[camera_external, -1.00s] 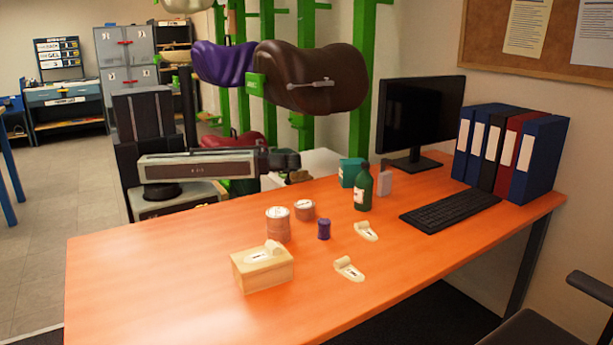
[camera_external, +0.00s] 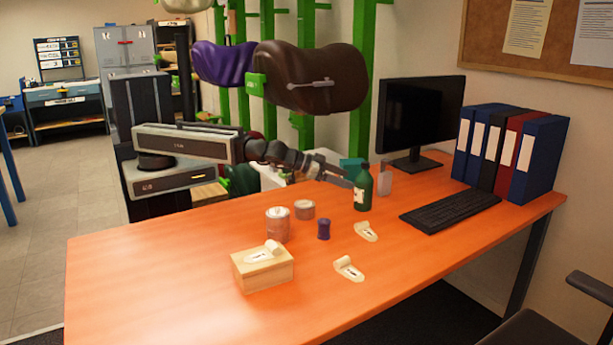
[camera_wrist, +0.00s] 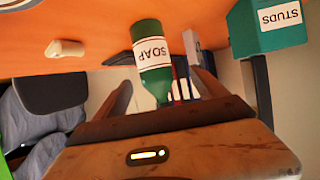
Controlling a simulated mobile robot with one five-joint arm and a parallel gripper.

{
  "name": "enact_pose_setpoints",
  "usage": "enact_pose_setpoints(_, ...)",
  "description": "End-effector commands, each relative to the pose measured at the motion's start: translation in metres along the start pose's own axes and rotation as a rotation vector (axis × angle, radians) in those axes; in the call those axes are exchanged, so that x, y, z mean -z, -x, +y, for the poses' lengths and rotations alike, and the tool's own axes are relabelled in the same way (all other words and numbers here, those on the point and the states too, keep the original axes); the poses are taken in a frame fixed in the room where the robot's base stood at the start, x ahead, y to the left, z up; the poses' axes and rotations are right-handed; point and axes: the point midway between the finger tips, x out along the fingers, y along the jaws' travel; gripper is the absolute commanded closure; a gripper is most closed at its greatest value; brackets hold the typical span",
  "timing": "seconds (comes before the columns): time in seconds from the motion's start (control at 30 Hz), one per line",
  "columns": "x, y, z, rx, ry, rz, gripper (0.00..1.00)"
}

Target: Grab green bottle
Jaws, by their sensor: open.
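The green bottle (camera_external: 363,189) stands upright on the orange table (camera_external: 150,270), toward its back edge. In the wrist view the bottle (camera_wrist: 150,55) appears upside down with a white SOAP label, between and beyond the two fingers. My gripper (camera_external: 345,174) is open and reaches in from the left, its tips close to the bottle. In the wrist view my gripper (camera_wrist: 162,97) shows its two fingers spread apart. I cannot tell whether either finger touches the bottle.
A teal box (camera_wrist: 270,28) marked STUDS stands close behind the bottle, and a grey bottle (camera_external: 384,180) stands to its right. Tins (camera_external: 278,225), a purple jar (camera_external: 323,229) and a wooden box (camera_external: 262,268) are in front. The table's left part is clear.

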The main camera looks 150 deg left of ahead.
Motion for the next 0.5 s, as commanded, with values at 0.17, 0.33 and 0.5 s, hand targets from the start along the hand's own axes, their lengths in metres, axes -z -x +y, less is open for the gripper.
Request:
enact_pose_setpoints(0.17,0.0,-0.005,0.003,-0.007,0.013,0.001,0.18)
enact_pose_setpoints(0.33,0.0,-0.027,0.004,-0.006,0.011,0.002,0.18)
enact_pose_setpoints(0.5,0.001,-0.032,0.004,-0.005,0.01,0.002,0.18)
